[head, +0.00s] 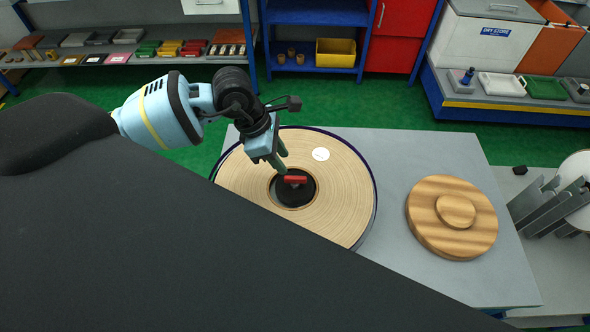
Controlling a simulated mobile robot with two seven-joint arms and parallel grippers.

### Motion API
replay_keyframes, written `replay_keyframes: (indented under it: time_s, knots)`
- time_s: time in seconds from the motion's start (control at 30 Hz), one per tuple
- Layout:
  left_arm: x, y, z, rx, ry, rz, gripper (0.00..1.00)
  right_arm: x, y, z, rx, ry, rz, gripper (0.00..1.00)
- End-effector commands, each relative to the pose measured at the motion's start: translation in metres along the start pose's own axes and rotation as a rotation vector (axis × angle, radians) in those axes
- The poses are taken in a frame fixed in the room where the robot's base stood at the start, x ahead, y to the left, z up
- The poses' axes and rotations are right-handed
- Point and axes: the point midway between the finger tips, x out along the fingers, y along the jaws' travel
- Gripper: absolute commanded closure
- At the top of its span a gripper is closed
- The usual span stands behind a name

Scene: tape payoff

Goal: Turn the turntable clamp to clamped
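The turntable clamp is a short red bar (295,180) on a black round hub (297,194) in the middle of a large pale wound roll (240,181). The bar lies roughly left to right in the head view. My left gripper (281,164) reaches down from the upper left, with its greenish fingertips just above and left of the red bar. The tips look close to the bar, but I cannot tell whether they touch it. The gap between the fingers is too small to judge. My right gripper is not in view.
The roll, with a white round label (320,154), rests on a grey table (400,150). A stepped wooden disc (425,222) lies to its right. Grey upright plates (545,210) stand at the right edge. My dark body hides the lower left. Shelves line the back.

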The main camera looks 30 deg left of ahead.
Motion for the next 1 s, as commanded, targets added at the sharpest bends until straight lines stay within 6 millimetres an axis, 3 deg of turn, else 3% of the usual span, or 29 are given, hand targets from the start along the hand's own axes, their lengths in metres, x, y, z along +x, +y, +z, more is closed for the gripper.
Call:
replay_keyframes:
  time_s: [0.5,0.87,1.0]
  knots:
    - [0.067,-0.001,0.001,-0.001,-0.003,-0.003,0.67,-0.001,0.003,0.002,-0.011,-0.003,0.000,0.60]
    - [0.073,-0.001,0.001,0.000,-0.003,-0.002,0.67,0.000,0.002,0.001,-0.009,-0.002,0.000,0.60]
    - [0.073,-0.001,0.001,-0.001,-0.003,-0.002,0.82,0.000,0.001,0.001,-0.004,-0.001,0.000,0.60]
